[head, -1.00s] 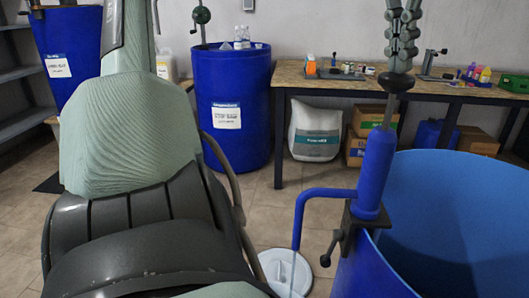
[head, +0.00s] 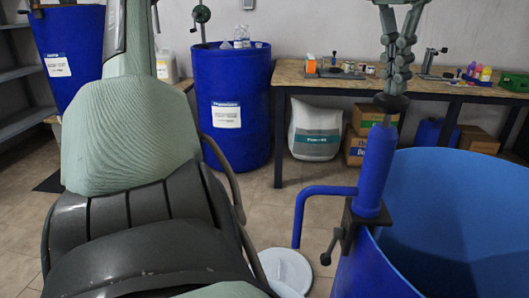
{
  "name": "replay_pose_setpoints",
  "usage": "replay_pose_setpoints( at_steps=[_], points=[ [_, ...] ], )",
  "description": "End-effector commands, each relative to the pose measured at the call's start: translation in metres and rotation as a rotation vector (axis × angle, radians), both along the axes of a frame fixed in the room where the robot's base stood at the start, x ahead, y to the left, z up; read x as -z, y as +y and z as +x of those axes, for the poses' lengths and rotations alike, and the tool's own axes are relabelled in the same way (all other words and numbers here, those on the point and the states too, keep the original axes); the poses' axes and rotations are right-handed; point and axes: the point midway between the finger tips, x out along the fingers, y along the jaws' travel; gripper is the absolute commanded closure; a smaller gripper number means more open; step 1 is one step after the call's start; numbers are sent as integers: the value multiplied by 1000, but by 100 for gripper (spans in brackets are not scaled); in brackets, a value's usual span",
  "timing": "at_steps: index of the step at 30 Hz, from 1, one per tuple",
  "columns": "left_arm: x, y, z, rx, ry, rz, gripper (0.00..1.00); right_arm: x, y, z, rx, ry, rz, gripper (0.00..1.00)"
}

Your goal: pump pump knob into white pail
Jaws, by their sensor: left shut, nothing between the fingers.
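The pump knob (head: 391,103) is a dark round disc at the top of the blue pump (head: 375,170) in the head view. It sits low, with only a short bit of rod showing under it. My left gripper (head: 388,92) comes down from above, shut and empty, its fingertips at the top of the knob and seemingly touching it. The pump's bent spout (head: 320,191) points down to the left above the white pail (head: 287,268) on the floor. No stream shows at the spout. My right gripper is not in view.
The pump is clamped to the rim of a large open blue drum (head: 460,200) at the right. A workbench (head: 345,84) with small items stands behind, with a white sack and boxes below. Another blue drum (head: 236,130) stands behind left. My own arm covers much of the left.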

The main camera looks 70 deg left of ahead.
Motion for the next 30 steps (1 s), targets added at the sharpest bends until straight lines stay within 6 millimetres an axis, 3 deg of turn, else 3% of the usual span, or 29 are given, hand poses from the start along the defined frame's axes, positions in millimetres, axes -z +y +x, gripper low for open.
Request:
replay_pose_setpoints(
  at_steps=[1,10,30],
  points=[
    [-8,0,-1,1,5,-1,100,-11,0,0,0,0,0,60],
    [-29,0,-1,1,4,-1,100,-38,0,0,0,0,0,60],
    [-86,0,0,-1,0,1,100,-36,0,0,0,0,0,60]
  ],
)
